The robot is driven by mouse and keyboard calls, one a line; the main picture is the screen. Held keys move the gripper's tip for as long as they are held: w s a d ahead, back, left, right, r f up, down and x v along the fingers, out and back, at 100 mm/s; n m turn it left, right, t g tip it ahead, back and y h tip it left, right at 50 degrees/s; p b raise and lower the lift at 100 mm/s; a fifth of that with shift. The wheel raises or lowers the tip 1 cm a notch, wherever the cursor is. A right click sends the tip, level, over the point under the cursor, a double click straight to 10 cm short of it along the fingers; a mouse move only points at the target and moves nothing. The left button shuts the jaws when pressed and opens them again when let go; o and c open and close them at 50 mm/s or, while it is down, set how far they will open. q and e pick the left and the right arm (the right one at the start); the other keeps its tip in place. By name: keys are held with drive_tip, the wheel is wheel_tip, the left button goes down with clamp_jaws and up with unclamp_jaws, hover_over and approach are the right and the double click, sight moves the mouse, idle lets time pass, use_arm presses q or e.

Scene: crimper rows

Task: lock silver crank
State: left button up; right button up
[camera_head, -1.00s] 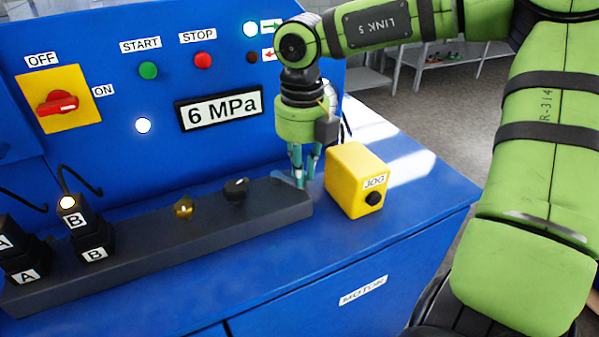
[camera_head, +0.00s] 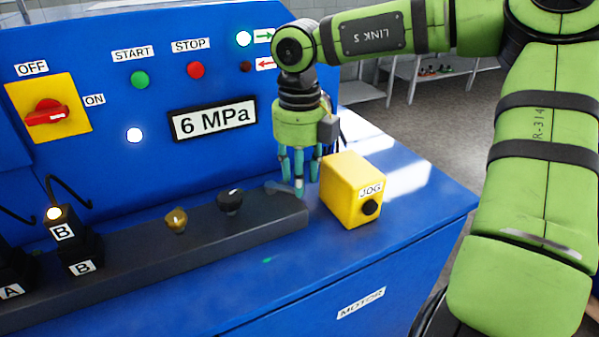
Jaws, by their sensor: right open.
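The silver crank (camera_head: 279,187) is a small grey lever on top of the dark bar, near its right end. My right gripper (camera_head: 300,188) points down at the crank's right end. Its teal fingers are spread, and one fingertip overlaps that end in the picture. I cannot tell whether they touch. The fingers hide part of the crank. My left gripper is out of view.
The dark bar (camera_head: 130,266) also carries a black knob (camera_head: 230,202), a gold knob (camera_head: 176,220) and plugs marked A and B (camera_head: 79,251). A yellow JOG box (camera_head: 345,198) stands close right of the gripper. The blue panel (camera_head: 90,115) rises behind.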

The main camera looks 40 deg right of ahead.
wheel_tip(320, 180, up, 12)
idle(0.5)
idle(0.5)
